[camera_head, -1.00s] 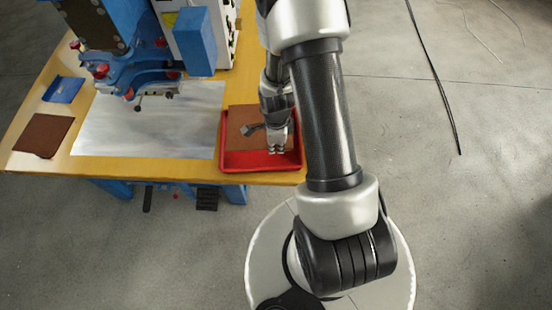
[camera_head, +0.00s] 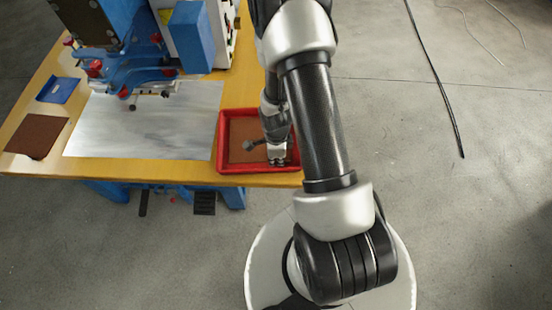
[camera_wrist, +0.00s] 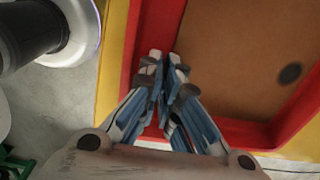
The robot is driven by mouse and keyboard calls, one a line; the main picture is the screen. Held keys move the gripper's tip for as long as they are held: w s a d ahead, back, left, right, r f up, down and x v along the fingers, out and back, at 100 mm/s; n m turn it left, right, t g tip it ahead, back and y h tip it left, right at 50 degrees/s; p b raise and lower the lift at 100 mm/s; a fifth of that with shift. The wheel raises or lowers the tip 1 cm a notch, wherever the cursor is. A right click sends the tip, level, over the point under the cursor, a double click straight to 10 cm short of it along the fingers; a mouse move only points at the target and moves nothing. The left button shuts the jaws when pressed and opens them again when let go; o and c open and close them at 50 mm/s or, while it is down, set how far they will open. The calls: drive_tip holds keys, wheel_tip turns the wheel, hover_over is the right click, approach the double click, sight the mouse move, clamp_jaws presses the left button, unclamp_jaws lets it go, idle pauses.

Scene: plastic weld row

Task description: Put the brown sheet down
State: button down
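A brown sheet (camera_head: 240,135) lies low inside the red tray (camera_head: 222,165) at the table's front right. It also shows in the wrist view (camera_wrist: 240,50), looking flat, inside the red walls. My gripper (camera_head: 278,160) points down at the tray's front right corner. In the wrist view my gripper (camera_wrist: 167,65) has its fingertips close together at a corner of the sheet, beside the red wall. The fingertips hide that corner, so I cannot see whether it is pinched between them.
A second brown sheet (camera_head: 37,136) lies at the table's left, near a small blue object (camera_head: 59,90). A bare metal plate (camera_head: 140,130) lies left of the tray. A blue machine (camera_head: 130,65) stands behind it. The floor right of the table holds a dark cable (camera_head: 437,85).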

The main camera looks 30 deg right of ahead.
drive_tip(key=c, duration=2.1)
unclamp_jaws()
drive_tip(key=shift+f, duration=0.15)
drive_tip(key=a+r+n+t+p, duration=0.1)
drive_tip(key=a+r+n+p, duration=0.15)
drive_tip(key=r, duration=0.85)
drive_tip(key=a+r+n+p, duration=0.1)
drive_tip(key=r+n, duration=0.3)
drive_tip(key=r, duration=0.6)
drive_tip(key=a+r+n+t+p, duration=0.15)
drive_tip(key=r+n, duration=0.25)
drive_tip(key=r, duration=0.7)
drive_tip(key=s+a+r+n, duration=0.2)
drive_tip(key=s+r+n, duration=0.2)
drive_tip(key=s+a+r+n+t, duration=0.1)
drive_tip(key=s+r+n, duration=0.4)
drive_tip(key=s+a+r+n, duration=0.2)
drive_tip(key=s+r+n, duration=0.2)
drive_tip(key=shift+s+a+r+t, duration=0.2)
drive_tip(key=shift+s+a+t, duration=0.1)
drive_tip(key=shift+a+t, duration=0.05)
